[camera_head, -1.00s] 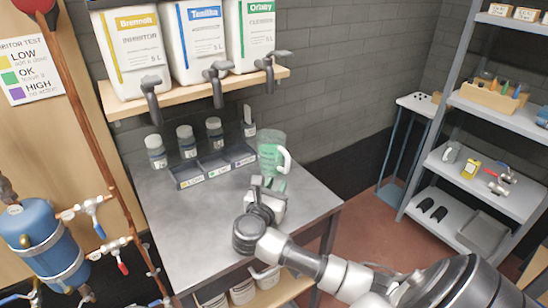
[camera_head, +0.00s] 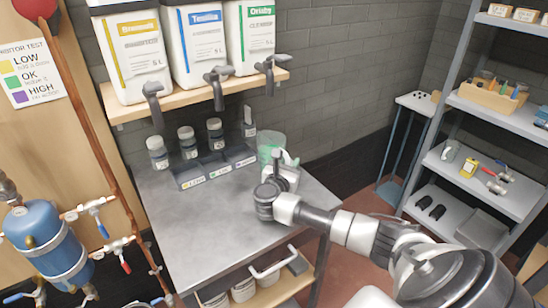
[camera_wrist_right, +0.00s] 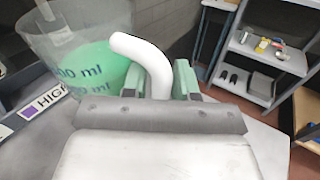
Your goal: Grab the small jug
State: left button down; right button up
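The small jug (camera_head: 266,144) is a clear measuring jug with green liquid and a white handle, upright at the back right of the grey worktop. In the right wrist view the jug (camera_wrist_right: 85,62) fills the upper left, its "ml" marks readable. My right gripper (camera_head: 284,160) is at the jug's handle side. In the wrist view the white handle (camera_wrist_right: 150,62) runs down between the green fingers of my right gripper (camera_wrist_right: 159,82). The fingers are very near the handle; whether they press on it I cannot tell. My left gripper is out of view.
A labelled tray (camera_head: 217,170) and several small bottles (camera_head: 187,142) stand left of the jug. Above them is a shelf with large canisters (camera_head: 192,38) and hanging taps (camera_head: 216,88). The worktop's front (camera_head: 200,225) is bare. Metal shelving (camera_head: 480,180) stands at the right.

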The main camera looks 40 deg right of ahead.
grip_shut()
jog(key=shift+r, duration=0.2)
dwell(0.3)
